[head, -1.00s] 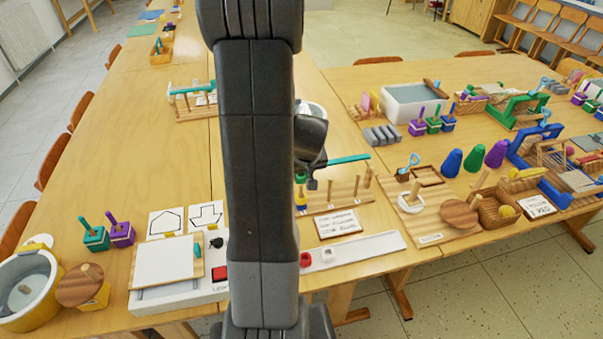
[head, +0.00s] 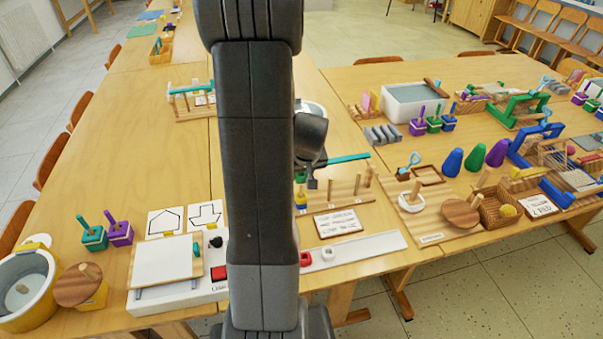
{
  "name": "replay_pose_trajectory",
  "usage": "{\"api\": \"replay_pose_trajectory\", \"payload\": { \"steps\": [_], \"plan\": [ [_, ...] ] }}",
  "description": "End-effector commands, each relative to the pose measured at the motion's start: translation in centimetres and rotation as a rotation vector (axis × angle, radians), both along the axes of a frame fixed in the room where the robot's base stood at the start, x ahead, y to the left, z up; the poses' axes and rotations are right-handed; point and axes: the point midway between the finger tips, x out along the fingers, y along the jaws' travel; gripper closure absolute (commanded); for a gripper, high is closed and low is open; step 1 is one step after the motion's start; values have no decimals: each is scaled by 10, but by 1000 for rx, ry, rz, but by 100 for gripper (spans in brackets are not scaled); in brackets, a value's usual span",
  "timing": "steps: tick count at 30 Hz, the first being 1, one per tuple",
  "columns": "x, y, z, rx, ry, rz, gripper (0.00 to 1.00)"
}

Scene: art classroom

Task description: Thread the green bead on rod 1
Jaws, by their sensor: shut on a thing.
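The rod board (head: 346,195) lies right of my arm, with several upright wooden rods. A rod stands clear in the middle (head: 333,187), and two more stand at its right (head: 357,183). My gripper (head: 312,183) is over the left part of the board, partly hidden behind my arm. It is shut, and the green bead (head: 299,176) shows at its left side, against the arm's edge. A yellow piece (head: 300,198) shows just below the green. My arm hides the board's left end, so I cannot tell whether the bead is around a rod.
A lettered card (head: 340,223) lies in front of the board. A white tray (head: 370,246) holds a red bead (head: 305,258) and a white bead (head: 328,253). A teal bar (head: 347,159) lies behind the rods. A board with a white cup (head: 411,200) stands at the right.

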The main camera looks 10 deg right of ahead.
Motion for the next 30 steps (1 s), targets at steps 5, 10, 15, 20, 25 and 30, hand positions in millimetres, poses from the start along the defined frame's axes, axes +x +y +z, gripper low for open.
{"api": "replay_pose_trajectory", "payload": {
  "steps": [5, 10, 15, 20, 25, 30],
  "plan": [
    [0, 0, 0, 0, 0, 0, 89],
    [0, 0, 0, 0, 0, 0, 89],
    [0, 0, -1, 0, 0, 0, 89],
    [0, 0, -5, 0, 0, 0, 89],
    [0, 0, -9, 0, 0, 0, 89],
    [0, 0, -9, 0, 0, 0, 89]
  ]
}}
